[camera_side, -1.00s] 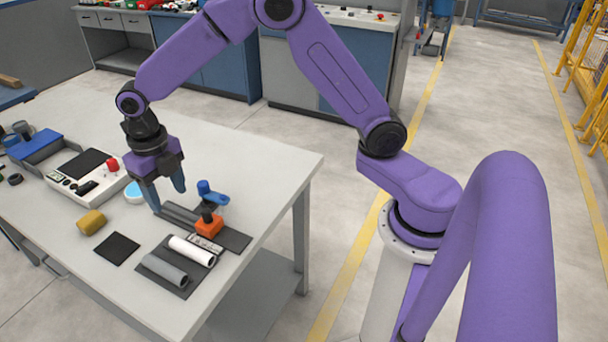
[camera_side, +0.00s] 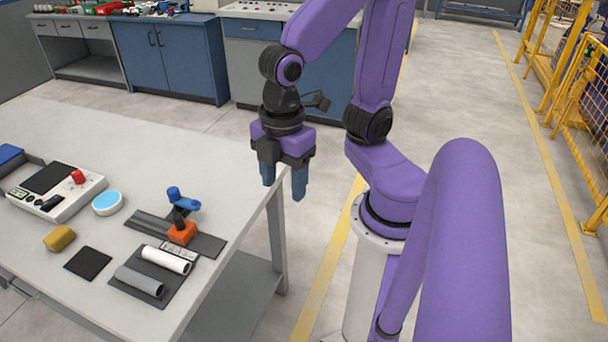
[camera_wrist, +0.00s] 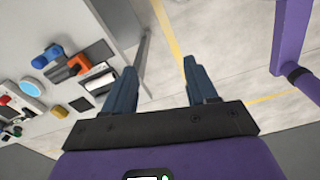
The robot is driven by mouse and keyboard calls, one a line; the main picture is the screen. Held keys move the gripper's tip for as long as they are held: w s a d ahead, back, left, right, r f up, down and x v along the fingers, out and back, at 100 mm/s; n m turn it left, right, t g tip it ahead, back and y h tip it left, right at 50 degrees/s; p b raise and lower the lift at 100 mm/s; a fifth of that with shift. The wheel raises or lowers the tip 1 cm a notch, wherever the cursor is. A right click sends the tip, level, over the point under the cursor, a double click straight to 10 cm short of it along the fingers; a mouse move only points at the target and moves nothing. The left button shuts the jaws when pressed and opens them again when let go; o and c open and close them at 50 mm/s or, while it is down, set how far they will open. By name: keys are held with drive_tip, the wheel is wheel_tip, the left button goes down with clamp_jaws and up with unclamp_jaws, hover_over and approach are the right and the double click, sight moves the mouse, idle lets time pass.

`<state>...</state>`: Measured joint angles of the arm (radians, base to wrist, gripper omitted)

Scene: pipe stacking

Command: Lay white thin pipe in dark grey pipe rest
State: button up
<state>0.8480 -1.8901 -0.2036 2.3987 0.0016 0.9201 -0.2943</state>
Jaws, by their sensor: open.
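The white thin pipe (camera_side: 166,260) lies on a dark grey base (camera_side: 180,290) near the table's front edge, alongside a thicker grey pipe-like piece (camera_side: 139,281). I take this base to be the dark grey pipe rest; how the pipe is seated in it is too small to tell. The white pipe also shows in the wrist view (camera_wrist: 99,84), left of my fingers. My gripper (camera_side: 284,190) is open and empty, pointing down in the air near the table's right edge, well apart from the pipe. Both fingers show in the wrist view (camera_wrist: 159,66) with only floor between them.
Behind the pipe, an orange block (camera_side: 182,234) and a blue-handled piece (camera_side: 184,200) stand at another dark plate (camera_side: 208,244). A black square (camera_side: 88,263), yellow block (camera_side: 59,238), blue-topped disc (camera_side: 107,203) and control box (camera_side: 58,199) lie left.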

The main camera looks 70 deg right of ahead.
drive_tip(key=shift+s+d+f+m, duration=0.2)
drive_tip(key=shift+s+d+m, duration=0.75)
drive_tip(key=shift+s+m, duration=0.2)
drive_tip(key=shift+s+d+f+m, duration=0.1)
drive_tip(key=shift+s+d+m, duration=0.15)
drive_tip(key=shift+s, duration=0.05)
drive_tip(key=c, duration=0.3)
drive_tip(key=m+y, duration=0.2)
drive_tip(key=m, duration=1.1)
hover_over(165, 255)
drive_tip(key=d, duration=0.2)
drive_tip(key=d+x, duration=0.1)
drive_tip(key=x, duration=0.4)
drive_tip(key=d+x, duration=0.1)
drive_tip(key=x, duration=0.5)
drive_tip(key=d+x, duration=0.1)
drive_tip(key=x, duration=0.4)
drive_tip(key=shift+s+d+f, duration=0.15)
drive_tip(key=shift+s+f, duration=0.1)
drive_tip(key=shift+f, duration=0.4)
drive_tip(key=shift+a+x, duration=0.2)
drive_tip(key=shift+x, duration=2.8)
